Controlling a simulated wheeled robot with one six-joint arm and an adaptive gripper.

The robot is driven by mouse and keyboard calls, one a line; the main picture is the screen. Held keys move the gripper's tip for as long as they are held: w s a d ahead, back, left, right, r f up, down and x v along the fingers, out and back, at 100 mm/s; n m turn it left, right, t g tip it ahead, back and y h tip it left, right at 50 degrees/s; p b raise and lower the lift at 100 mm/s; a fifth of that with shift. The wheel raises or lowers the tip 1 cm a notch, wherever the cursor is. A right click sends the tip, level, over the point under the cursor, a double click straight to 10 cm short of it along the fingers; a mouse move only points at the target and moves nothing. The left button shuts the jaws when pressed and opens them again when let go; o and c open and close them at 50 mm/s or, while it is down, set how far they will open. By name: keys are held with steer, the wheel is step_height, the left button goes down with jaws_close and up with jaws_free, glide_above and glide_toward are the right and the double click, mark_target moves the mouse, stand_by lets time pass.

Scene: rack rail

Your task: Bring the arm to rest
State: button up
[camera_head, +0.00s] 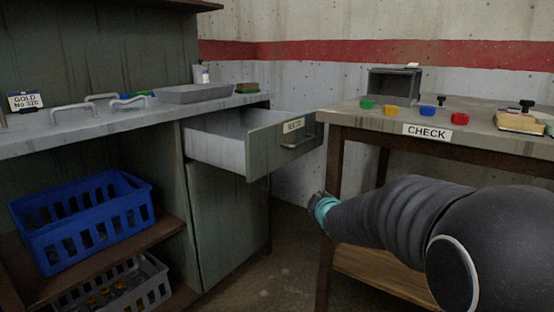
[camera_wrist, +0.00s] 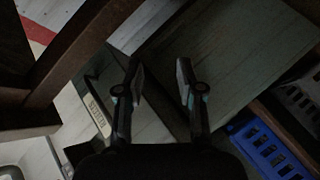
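My arm (camera_head: 400,218) reaches from the lower right of the head view toward the middle, in front of the CHECK table. My gripper (camera_head: 318,204) is at its far end, below the open drawer's front and near the table's left leg. The fingers are too small to read there. In the wrist view my gripper (camera_wrist: 158,78) has two fingers standing apart with nothing held between them. The open drawer (camera_head: 262,150) sticks out from the left cabinet; its labelled front (camera_wrist: 96,115) also shows tilted in the wrist view.
The CHECK table (camera_head: 350,120) bears a grey open box (camera_head: 394,86), several coloured pieces and a tan block (camera_head: 520,123). The left bench holds a grey tray (camera_head: 193,94) and metal handles. A blue crate (camera_head: 82,215) sits on the shelf below. Floor (camera_head: 270,270) between them is clear.

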steer(key=s+d+f+m+g+p, duration=0.1)
steer(key=s+m+g, duration=0.2)
steer(key=s, duration=0.5)
steer(key=s+d+f+m+g+h+p, duration=0.1)
steer(key=s+m+g+p, duration=0.15)
steer(key=s, duration=0.65)
steer(key=s+d+f+m+g+p, duration=0.1)
steer(key=s+m+g, duration=0.25)
steer(key=s, duration=0.45)
steer(key=s+r+m+p, duration=0.1)
steer(key=s+r+p, duration=0.1)
steer(key=s+r, duration=0.2)
steer(key=s+r+m+p, duration=0.1)
steer(key=s+r+p, duration=0.2)
steer(key=s, duration=0.8)
steer(key=shift+r+m+t, duration=0.3)
steer(key=shift+r, duration=0.6)
